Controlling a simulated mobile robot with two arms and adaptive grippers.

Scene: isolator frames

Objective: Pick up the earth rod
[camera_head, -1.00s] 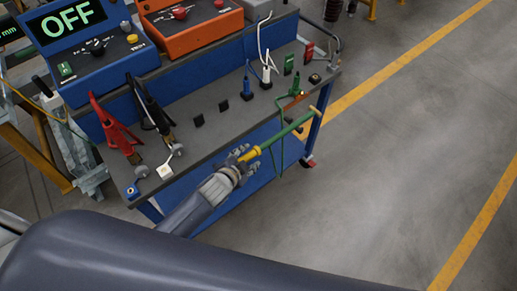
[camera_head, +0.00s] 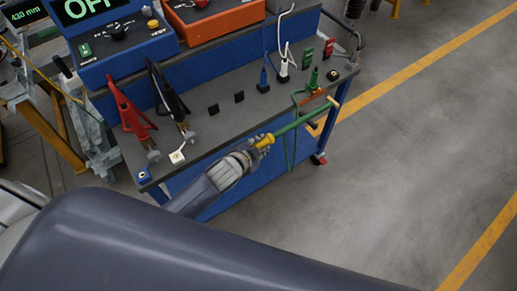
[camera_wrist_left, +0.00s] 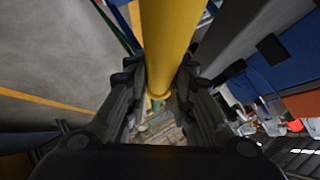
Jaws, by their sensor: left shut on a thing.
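The earth rod (camera_head: 298,124) has a long green shaft, a yellow grip at its near end and a tan tip at its far right end. A green cable hangs from it. My left gripper (camera_head: 260,144) is shut on the yellow grip, in front of the trolley's front edge. In the left wrist view the yellow grip (camera_wrist_left: 166,45) runs between the two dark fingers (camera_wrist_left: 160,92). The rod reaches out to the right, near the trolley's right corner. My right gripper is not in view.
The blue trolley (camera_head: 226,127) with a dark top carries a blue tester (camera_head: 118,36), an orange unit (camera_head: 215,18), red clamps (camera_head: 131,110), black clamps (camera_head: 170,95) and several plugs. Open grey floor (camera_head: 410,150) with yellow lines lies to the right.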

